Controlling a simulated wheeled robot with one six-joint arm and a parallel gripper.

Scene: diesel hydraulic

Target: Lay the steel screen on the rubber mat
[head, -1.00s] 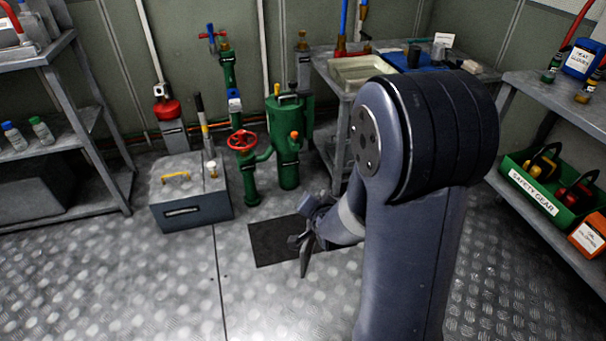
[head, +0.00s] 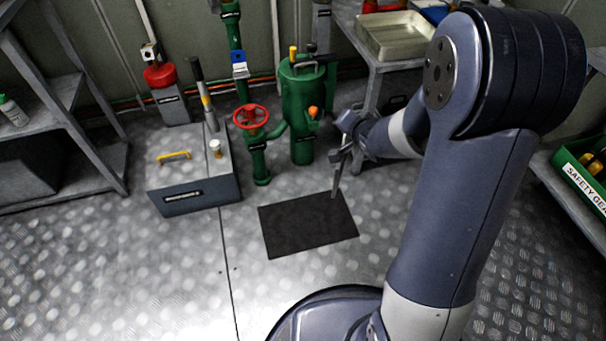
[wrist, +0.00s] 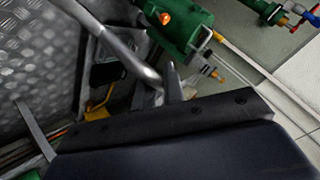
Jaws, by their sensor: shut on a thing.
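The rubber mat (head: 308,226) is a flat black rectangle lying bare on the floor in the head view. My gripper (head: 343,165) is above the floor by the mat's far right corner, pointing down and partly hidden by my arm. It is shut on a slim grey metal piece, which I take to be the steel screen (wrist: 122,52), running to the upper left in the wrist view. In the head view a thin grey piece hangs at the gripper over the mat's edge; I cannot tell whether it is the screen or a finger.
A grey box (head: 193,175) with a yellow handle stands left of the mat. A green vessel (head: 298,110) and a pipe with a red handwheel (head: 250,117) stand behind it. A table with a pale tray (head: 398,38) is behind my arm.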

